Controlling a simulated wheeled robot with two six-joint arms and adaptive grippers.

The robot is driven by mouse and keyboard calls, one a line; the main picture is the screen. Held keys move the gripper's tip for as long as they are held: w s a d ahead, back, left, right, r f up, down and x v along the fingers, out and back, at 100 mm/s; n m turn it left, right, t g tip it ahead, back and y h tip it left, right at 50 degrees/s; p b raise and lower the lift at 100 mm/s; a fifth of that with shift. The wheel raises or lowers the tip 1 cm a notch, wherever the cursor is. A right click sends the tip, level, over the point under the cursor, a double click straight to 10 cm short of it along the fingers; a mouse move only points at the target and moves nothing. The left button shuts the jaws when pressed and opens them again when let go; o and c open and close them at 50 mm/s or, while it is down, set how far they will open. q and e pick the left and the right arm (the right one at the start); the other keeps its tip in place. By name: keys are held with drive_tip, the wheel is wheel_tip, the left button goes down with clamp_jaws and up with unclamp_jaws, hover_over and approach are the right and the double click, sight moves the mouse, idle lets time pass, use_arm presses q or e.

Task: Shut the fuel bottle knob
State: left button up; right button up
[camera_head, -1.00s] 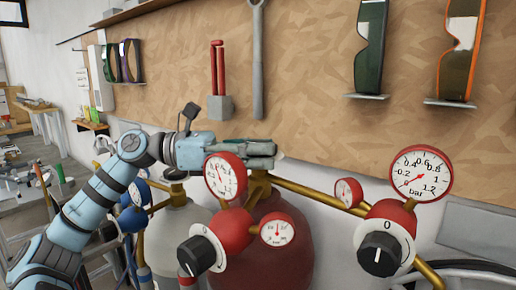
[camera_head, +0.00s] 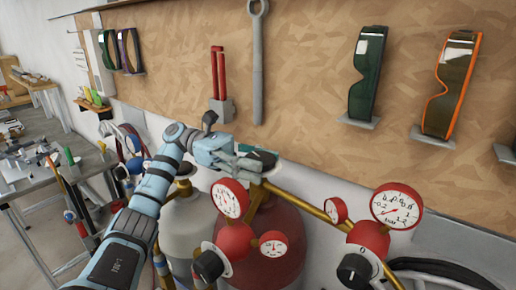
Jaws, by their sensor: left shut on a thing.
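The fuel bottle (camera_head: 283,240) is the dark red one in the lower middle, below the pegboard. A dark green, disc-like knob (camera_head: 263,154) shows at its top, partly hidden by my left gripper. My left gripper (camera_head: 248,162) comes in from the left and is shut on the near left side of this knob. The fingertips overlap the knob's edge, and their exact grip is hard to make out. The red regulator (camera_head: 236,242) with its white gauges stands in front of the bottle. My right gripper is not in view.
A grey bottle (camera_head: 184,226) stands left of the red one, under my arm. A brass pipe (camera_head: 295,203) runs right to a second red regulator (camera_head: 368,238) with a black dial (camera_head: 354,270). Goggles (camera_head: 367,72) and a wrench (camera_head: 258,65) hang on the board behind.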

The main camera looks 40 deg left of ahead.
sight(258, 156)
use_arm(q)
drive_tip(key=shift+r, duration=0.1)
idle(0.3)
drive_tip(key=o, duration=1.2)
wheel_tip(258, 156, up, 10)
